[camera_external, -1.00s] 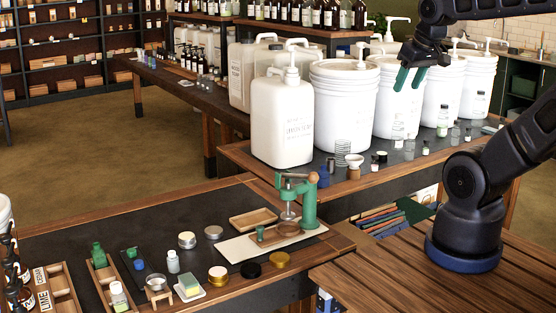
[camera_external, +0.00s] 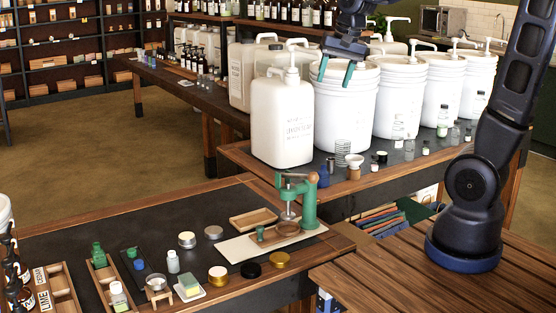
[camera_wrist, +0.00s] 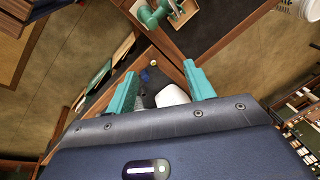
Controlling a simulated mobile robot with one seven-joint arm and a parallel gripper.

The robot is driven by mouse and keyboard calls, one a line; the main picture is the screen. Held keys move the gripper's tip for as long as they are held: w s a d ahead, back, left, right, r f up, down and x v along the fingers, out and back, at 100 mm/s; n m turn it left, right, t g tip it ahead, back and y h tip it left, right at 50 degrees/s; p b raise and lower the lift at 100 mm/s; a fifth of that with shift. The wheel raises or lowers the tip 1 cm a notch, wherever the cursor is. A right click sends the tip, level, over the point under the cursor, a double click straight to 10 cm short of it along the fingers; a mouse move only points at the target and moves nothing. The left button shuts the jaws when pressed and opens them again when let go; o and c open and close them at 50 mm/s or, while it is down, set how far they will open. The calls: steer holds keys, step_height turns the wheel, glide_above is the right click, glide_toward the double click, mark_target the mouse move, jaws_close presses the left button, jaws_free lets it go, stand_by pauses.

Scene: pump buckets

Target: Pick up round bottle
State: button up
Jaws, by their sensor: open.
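My gripper (camera_external: 335,77) is open and empty, high in front of the nearest white bucket. Its two green fingers also show in the wrist view (camera_wrist: 160,74), apart, with nothing held between them. Several small bottles could be the round bottle, and I cannot tell which is meant. A small blue bottle (camera_external: 323,176) stands at the front edge of the bucket table. On the lower table are a green bottle (camera_external: 98,255), a clear bottle with a white cap (camera_external: 173,262) and another white-capped bottle (camera_external: 118,297). In the wrist view a small blue item (camera_wrist: 145,75) shows beyond the fingers.
A tall white pump jug (camera_external: 283,125) and several white buckets (camera_external: 403,97) crowd the bucket table. A green press (camera_external: 306,205) stands on the lower table's right end. Small glasses (camera_external: 342,152) and jars line the bucket table's front. Brown floor lies open at the left.

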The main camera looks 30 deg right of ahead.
steer(key=w+a+f+m+g, duration=0.1)
steer(key=w+a+f+m, duration=0.35)
steer(key=a, duration=0.75)
steer(key=m+g+h, duration=0.2)
steer(key=m, duration=0.6)
glide_toward(172, 257)
steer(key=d, duration=0.1)
steer(key=f, duration=0.5)
steer(key=shift+w+f, duration=0.3)
steer(key=shift+w, duration=0.05)
steer(key=shift+a+f, duration=0.2)
steer(key=shift+f, duration=2.5)
steer(key=c, duration=1)
steer(key=shift+r, duration=0.15)
steer(key=shift+c, duration=0.2)
